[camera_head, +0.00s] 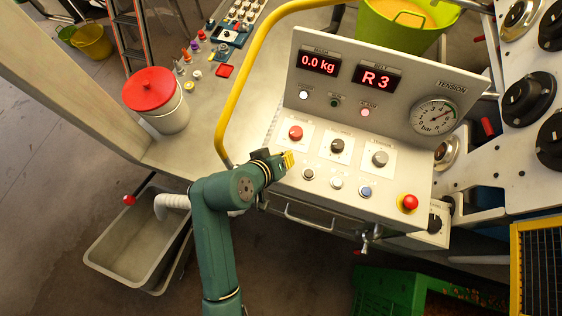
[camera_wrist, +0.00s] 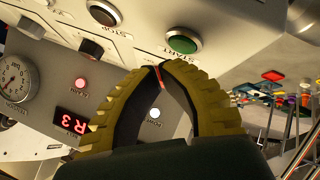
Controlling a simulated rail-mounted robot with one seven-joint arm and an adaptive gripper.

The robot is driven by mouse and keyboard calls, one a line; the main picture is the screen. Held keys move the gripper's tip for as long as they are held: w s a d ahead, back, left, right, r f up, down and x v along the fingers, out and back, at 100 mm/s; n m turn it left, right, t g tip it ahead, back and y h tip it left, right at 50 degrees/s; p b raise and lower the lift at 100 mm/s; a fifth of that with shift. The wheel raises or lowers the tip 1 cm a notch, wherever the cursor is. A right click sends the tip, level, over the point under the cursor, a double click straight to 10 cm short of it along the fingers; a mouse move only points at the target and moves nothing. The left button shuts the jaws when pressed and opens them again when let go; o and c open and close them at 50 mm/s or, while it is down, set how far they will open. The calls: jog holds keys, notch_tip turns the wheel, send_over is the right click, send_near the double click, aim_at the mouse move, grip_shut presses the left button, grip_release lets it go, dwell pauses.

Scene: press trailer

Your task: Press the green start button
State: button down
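The green start button (camera_wrist: 183,42), marked START, sits in a metal ring on the sloped panel (camera_wrist: 225,25) in the wrist view. In the head view I cannot make it out; my gripper seems to cover its place at the left end of the lower button row. My gripper (camera_head: 288,160) has ribbed yellow fingers and is over the panel's left front edge. In the wrist view my gripper (camera_wrist: 158,68) looks shut and empty, its fingertips together just below and left of the green button. A thin red streak shows between them. Contact with the button does not show.
A dark button (camera_wrist: 104,12) marked STOP is beside START. A red knob (camera_head: 295,132), two grey knobs and a red emergency button (camera_head: 409,203) stand up from the panel. A yellow rail (camera_head: 233,105) curves along its left side. A red-lidded bucket (camera_head: 157,105) stands left.

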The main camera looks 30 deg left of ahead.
jog(key=shift+f, duration=0.4)
jog(key=shift+f, duration=0.45)
dwell(0.6)
jog(key=shift+r+p, duration=0.7)
jog(key=shift+r, duration=0.1)
notch_tip(320, 180, up, 5)
jog(key=p, duration=0.5)
jog(key=shift+r, duration=0.15)
